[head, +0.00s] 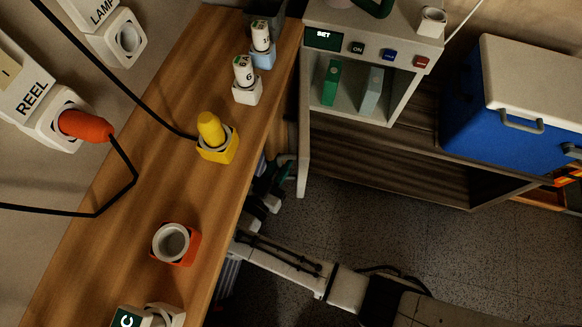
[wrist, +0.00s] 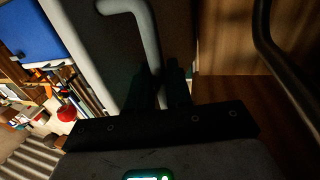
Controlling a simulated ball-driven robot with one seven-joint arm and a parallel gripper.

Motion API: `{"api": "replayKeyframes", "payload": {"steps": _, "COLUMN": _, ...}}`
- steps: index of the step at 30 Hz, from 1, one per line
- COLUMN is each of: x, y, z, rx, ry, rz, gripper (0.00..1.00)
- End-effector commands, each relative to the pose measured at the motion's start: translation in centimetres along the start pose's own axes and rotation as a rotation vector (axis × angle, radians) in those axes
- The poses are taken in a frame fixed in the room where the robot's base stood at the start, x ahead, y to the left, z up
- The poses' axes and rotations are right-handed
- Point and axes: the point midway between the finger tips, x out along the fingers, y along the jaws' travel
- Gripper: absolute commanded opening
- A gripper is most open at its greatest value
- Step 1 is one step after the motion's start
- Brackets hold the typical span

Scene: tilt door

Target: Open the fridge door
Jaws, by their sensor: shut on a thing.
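The fridge is a grey box (head: 397,60) with a small display and buttons along its top front, at the top middle of the head view. Its front is open, and a green and a pale item show inside. The fridge door (head: 304,140) stands swung out at the left side of the opening, seen nearly edge-on. Its grey handle (head: 286,160) is on the door's left face; the bent handle (wrist: 145,25) shows large in the wrist view. My gripper (wrist: 163,85) is shut on the handle's lower part. The fingertips are dark and partly hidden by shadow.
A wooden counter (head: 110,225) with a yellow holder (head: 218,150) and an orange holder (head: 186,246) lies close left of my arm. A blue box with a white lid (head: 530,80) stands at right. Speckled floor (head: 400,225) is clear in front of the fridge.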

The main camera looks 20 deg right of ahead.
Motion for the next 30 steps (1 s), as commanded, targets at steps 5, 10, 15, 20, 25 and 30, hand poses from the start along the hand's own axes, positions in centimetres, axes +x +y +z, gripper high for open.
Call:
{"api": "replayKeyframes", "payload": {"steps": 5, "x": 0.0, "y": -0.3, "z": 0.0, "rx": -0.003, "ry": -0.001, "rz": 0.001, "gripper": 0.00}}
{"api": "replayKeyframes", "payload": {"steps": 10, "x": 0.0, "y": -0.3, "z": 0.0, "rx": -0.002, "ry": 0.000, "rz": 0.001, "gripper": 0.00}}
{"api": "replayKeyframes", "payload": {"steps": 15, "x": 0.1, "y": -0.3, "z": 0.0, "rx": -0.002, "ry": 0.000, "rz": 0.001, "gripper": 0.25}}
{"api": "replayKeyframes", "payload": {"steps": 20, "x": 0.0, "y": -0.3, "z": 0.0, "rx": -0.001, "ry": 0.000, "rz": 0.001, "gripper": 0.34}}
{"api": "replayKeyframes", "payload": {"steps": 25, "x": 0.0, "y": -0.3, "z": 0.0, "rx": 0.000, "ry": 0.000, "rz": 0.001, "gripper": 0.34}}
{"api": "replayKeyframes", "payload": {"steps": 30, "x": -1.5, "y": -0.4, "z": 0.0, "rx": 0.000, "ry": 0.000, "rz": -0.003, "gripper": 0.34}}
